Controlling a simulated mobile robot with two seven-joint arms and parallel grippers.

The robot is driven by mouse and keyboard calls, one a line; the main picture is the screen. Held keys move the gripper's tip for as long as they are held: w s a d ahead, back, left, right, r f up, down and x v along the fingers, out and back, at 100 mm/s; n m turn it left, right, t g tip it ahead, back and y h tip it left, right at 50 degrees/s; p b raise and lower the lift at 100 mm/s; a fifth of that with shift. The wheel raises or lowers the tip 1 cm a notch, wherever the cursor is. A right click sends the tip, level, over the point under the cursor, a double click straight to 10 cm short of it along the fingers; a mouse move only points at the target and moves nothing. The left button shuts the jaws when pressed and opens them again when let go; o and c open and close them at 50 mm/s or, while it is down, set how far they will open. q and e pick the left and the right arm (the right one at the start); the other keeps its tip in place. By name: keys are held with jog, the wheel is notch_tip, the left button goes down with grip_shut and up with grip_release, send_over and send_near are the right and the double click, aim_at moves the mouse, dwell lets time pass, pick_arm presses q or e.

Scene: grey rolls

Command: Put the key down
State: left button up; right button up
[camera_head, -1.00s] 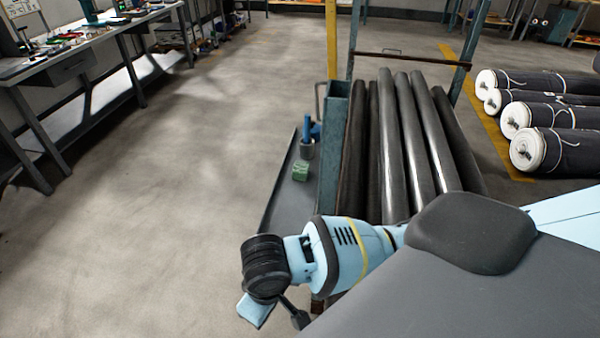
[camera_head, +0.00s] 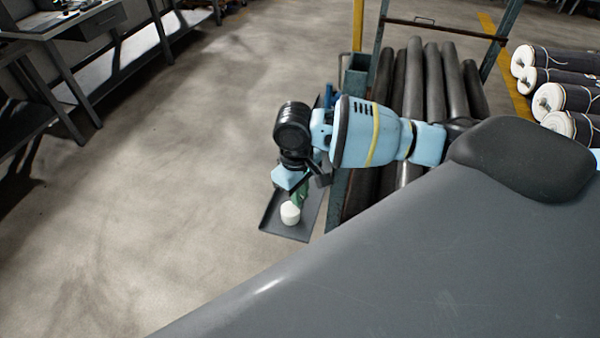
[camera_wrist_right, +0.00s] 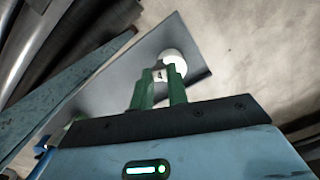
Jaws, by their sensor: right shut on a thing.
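My right gripper (camera_head: 298,200) points down over the near end of a dark tray (camera_head: 272,222). In the right wrist view its two green fingers (camera_wrist_right: 161,78) are close together. A small pale thing with a dark mark (camera_wrist_right: 159,75) shows between the fingertips; it may be the key, but it is too small to make out its shape. A white round object (camera_head: 290,213) is on the tray just beyond the fingertips; it also shows in the wrist view (camera_wrist_right: 174,62). I cannot tell whether the held thing touches it or the tray. My left gripper is not in view.
A rack of long dark rolls (camera_head: 428,85) stands right beside the tray, with a blue-green post (camera_head: 355,75) close to my arm. White-ended rolls (camera_head: 562,103) lie at the far right. A workbench (camera_head: 75,30) is at the upper left. The floor between is clear.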

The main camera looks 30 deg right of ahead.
jog(key=w+d, duration=0.1)
jog(key=w, duration=0.1)
jog(key=w+d, duration=0.2)
jog(key=w+d+b, duration=0.1)
jog(key=w, duration=0.2)
jog(key=shift+d+f, duration=0.3)
jog(key=shift+f, duration=0.1)
notch_tip(320, 180, down, 4)
jog(key=shift+r, duration=0.25)
jog(key=shift+a, duration=0.1)
jog(key=o, duration=0.8)
jog(key=r, duration=1.2)
jog(key=shift+w+a+p, duration=0.1)
jog(key=shift+w+p, duration=0.3)
